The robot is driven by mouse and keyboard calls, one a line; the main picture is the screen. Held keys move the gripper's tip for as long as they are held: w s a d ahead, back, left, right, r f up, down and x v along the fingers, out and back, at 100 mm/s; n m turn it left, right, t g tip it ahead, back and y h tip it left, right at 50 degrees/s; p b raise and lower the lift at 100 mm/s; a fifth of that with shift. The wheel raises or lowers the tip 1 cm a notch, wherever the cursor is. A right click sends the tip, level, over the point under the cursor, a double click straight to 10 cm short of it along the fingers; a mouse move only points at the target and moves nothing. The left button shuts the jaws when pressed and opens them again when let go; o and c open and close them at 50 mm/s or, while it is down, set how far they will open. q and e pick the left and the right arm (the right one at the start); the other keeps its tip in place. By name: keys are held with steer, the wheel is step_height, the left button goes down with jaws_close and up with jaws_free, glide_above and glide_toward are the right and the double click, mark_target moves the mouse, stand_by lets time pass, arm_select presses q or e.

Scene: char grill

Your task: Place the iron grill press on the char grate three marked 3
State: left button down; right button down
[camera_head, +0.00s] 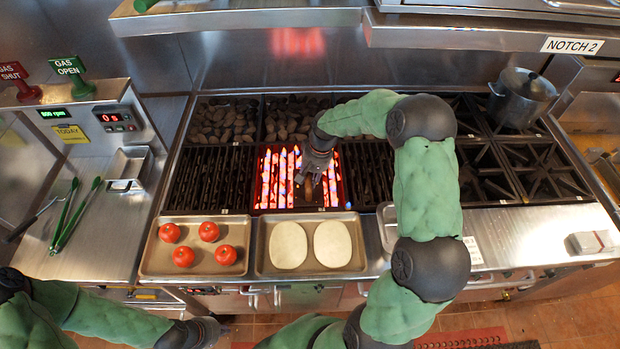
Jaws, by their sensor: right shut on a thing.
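My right gripper (311,176) reaches in over the middle, lit char grate (272,180), which glows with flames. It is shut on the iron grill press (308,190), a small dark piece with a brownish part, mostly hidden by the fingers. The press is over the lit grate; I cannot tell whether it touches the bars. Dark grates lie to the left (208,180) and right (366,172) of the lit one. The grate numbers are too small to read. My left gripper (208,330) is low in front of the counter; its fingers are unclear.
A tray with several tomatoes (196,272) and a tray with two pale flat rounds (262,268) stand in front of the grates. Green tongs (75,215) lie on the left counter. Gas burners (540,180) and a pot (520,100) are at the right. A steel shelf (240,18) overhangs the back.

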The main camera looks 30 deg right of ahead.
mark_target(317, 186)
steer(key=shift+f, duration=0.1)
stand_by(0.3)
steer(key=c, duration=0.9)
jaws_free()
steer(key=p+v, duration=0.1)
steer(key=v, duration=1.1)
